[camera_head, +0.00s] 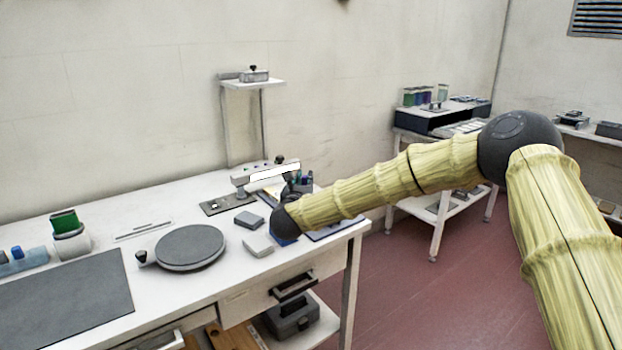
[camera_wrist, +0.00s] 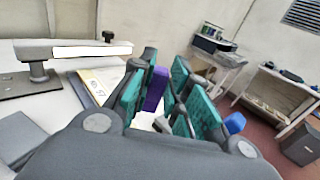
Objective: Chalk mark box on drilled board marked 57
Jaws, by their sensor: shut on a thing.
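My gripper (camera_wrist: 163,88) is shut on a purple stick, which looks like the chalk (camera_wrist: 155,90), held upright between teal-padded fingers. In the head view my gripper (camera_head: 298,185) is at the right end of the white workbench, partly hidden by my arm. A pale yellowish board (camera_wrist: 101,84) with a handwritten mark that looks like 57 lies just left of and beyond my fingers in the wrist view. Fingers hide part of it; I cannot make out holes or a mark box on it. Whether the chalk tip touches anything is hidden.
A clamp-like stand with a white bar (camera_wrist: 90,50) is close left of my gripper. On the workbench (camera_head: 120,255) are a round turntable (camera_head: 190,247), grey blocks (camera_head: 258,245) and a dark mat (camera_head: 65,300). A white trolley (camera_head: 440,205) stands beyond, across open red floor.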

